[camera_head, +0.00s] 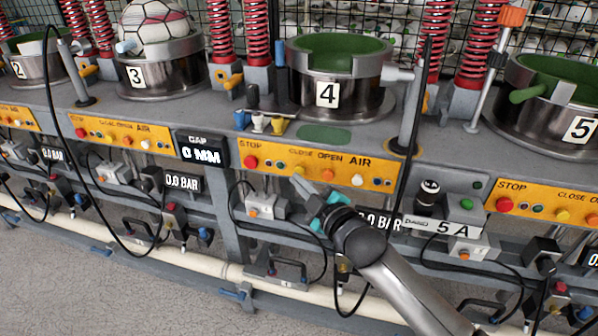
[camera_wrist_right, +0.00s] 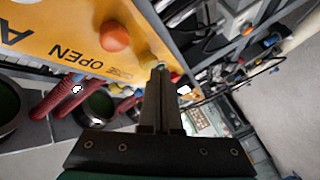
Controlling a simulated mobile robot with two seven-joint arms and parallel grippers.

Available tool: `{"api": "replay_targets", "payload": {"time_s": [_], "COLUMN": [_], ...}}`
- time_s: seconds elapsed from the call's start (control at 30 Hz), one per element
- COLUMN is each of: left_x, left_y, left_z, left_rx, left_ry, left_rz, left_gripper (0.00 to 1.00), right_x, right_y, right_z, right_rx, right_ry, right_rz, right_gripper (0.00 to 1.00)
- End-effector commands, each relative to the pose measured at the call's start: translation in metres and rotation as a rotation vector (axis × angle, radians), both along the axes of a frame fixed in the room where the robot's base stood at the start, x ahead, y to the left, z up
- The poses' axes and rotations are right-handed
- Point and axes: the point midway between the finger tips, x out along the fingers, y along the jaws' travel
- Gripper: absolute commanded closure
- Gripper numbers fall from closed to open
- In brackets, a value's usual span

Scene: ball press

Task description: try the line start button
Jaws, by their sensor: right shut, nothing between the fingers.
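No button that I can read as line start stands out. A green button (camera_head: 466,204) sits on a small grey box right of my right gripper, above the 5 A sign (camera_head: 441,226). My right gripper (camera_head: 298,183) is shut and empty, just below station 4's yellow panel (camera_head: 280,159). Its fingers also show in the right wrist view (camera_wrist_right: 160,72), with the tips over the panel's edge near a pale button (camera_wrist_right: 148,61). Contact cannot be told. An orange button (camera_wrist_right: 115,36) is beside them. My left gripper is out of view.
Station 4's panel has a red STOP button (camera_head: 251,162). A black cable (camera_head: 407,150) hangs right of the gripper. Small boxes, valves and a pale pipe (camera_head: 205,262) crowd the area below the panels. Grey floor (camera_head: 90,290) is open in front.

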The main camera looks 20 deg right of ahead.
Motion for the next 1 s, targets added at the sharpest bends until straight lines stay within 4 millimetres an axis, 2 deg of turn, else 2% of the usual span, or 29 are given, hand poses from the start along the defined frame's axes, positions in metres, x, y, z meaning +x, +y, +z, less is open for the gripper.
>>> {"api": "replay_targets", "payload": {"time_s": [1.0], "left_x": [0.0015], "left_y": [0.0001], "left_z": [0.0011], "left_rx": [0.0], "left_ry": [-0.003], "left_rz": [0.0], "left_gripper": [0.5], "right_x": [0.0079], "right_y": [-0.0056], "right_z": [0.0], "right_rx": [0.0], "right_ry": [0.001], "right_rz": [-0.001], "right_gripper": [1.0]}}
